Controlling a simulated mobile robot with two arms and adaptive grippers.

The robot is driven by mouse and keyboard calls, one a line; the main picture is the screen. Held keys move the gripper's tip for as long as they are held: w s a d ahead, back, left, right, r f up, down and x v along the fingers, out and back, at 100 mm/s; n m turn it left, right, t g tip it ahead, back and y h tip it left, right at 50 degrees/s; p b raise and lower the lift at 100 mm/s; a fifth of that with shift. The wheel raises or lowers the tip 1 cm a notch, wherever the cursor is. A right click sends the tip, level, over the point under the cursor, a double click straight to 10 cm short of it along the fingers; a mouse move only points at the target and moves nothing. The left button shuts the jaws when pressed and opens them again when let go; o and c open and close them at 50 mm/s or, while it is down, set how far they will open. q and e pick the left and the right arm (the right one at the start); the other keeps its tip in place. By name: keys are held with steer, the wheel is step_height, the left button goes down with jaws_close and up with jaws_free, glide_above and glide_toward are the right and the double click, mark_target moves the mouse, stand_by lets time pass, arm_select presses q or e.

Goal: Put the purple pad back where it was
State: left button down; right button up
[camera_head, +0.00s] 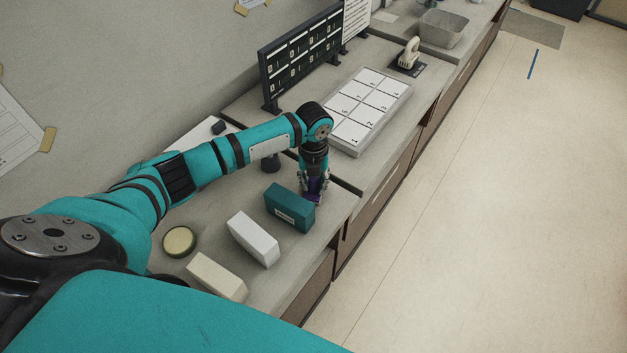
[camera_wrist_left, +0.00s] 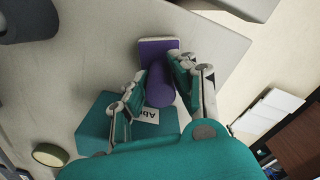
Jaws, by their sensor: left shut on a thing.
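The purple pad (camera_wrist_left: 158,50) shows in the left wrist view as a flat purple base with a round purple handle (camera_wrist_left: 160,86). My left gripper (camera_wrist_left: 157,82) is shut on the handle, with one finger on each side. In the head view a little of the purple pad (camera_head: 315,197) shows below my left gripper (camera_head: 313,188), just behind the teal box. The pad is at or close to the counter; I cannot tell if it touches. My right gripper is not in view.
A teal box (camera_head: 289,208) stands right beside the left gripper. A white box (camera_head: 253,240), a cream box (camera_head: 216,277) and a round tin (camera_head: 179,241) stand nearer. A numbered white tray (camera_head: 370,108), a black board (camera_head: 300,58), a stamp (camera_head: 409,54) and a grey bin (camera_head: 443,29) are farther along.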

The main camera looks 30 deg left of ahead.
mark_target(313, 178)
arm_select(q)
steer(key=shift+f, duration=0.1)
steer(key=c, duration=1.1)
jaws_free()
steer(key=shift+r, duration=0.2)
steer(key=shift+w+r, duration=0.1)
steer(key=shift+r, duration=0.25)
step_height(313, 178, up, 10)
steer(key=shift+r+b, duration=0.2)
steer(key=shift+b, duration=0.9)
steer(key=shift+r, duration=0.4)
